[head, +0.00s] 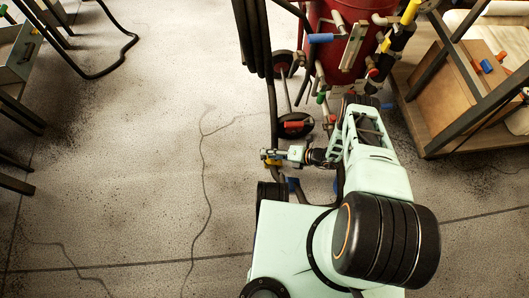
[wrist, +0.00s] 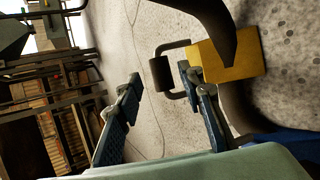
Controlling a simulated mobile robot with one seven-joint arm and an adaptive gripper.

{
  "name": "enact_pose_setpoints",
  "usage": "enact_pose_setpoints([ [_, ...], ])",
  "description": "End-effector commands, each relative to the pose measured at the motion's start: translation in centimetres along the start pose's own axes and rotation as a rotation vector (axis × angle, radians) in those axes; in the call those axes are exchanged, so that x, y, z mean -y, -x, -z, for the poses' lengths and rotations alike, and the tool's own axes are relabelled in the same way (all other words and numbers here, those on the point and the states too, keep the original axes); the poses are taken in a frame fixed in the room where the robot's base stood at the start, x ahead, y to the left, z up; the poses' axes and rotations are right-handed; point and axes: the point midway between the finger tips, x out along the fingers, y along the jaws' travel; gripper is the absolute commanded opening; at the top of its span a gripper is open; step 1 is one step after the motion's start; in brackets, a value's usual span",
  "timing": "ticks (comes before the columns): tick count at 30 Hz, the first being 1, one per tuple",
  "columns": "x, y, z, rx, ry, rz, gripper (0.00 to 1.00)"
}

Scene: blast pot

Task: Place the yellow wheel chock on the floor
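The yellow wheel chock (wrist: 245,62) is at the upper right of the wrist view, with a dark bracket-shaped handle (wrist: 168,68) on its left side. A dark curved hose passes in front of part of it. My gripper (wrist: 160,77) has its two blue-padded fingers spread apart. The right finger overlaps the chock's lower left corner and the handle's end in the picture; I cannot tell if they touch. In the head view my gripper (head: 271,157) is small, beside the hanging hoses, with a yellow patch at its tip. What supports the chock is unclear.
The red blast pot (head: 345,30) stands at the top with hoses, pipes and wheels (head: 295,125) close to my arm. A wooden-based rack (head: 430,110) is on the right. Open concrete floor (head: 130,160) lies to the left, with a black hose (head: 125,50) at the upper left.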

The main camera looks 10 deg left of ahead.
Motion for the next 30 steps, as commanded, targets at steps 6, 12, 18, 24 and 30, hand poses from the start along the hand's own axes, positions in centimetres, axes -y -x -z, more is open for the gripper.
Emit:
enact_pose_setpoints([
  [6,-0.2,4.9,-0.2,0.004,-0.002,0.002,0.35],
  [12,-0.1,7.5,-0.1,0.002,-0.002,0.001,0.35],
  [18,0.0,8.1,0.0,0.0,0.0,0.0,0.35],
  [24,-0.1,8.3,-0.3,-0.003,0.01,0.002,0.35],
  [30,-1.0,12.1,-3.6,-0.075,0.167,0.049,0.35],
])
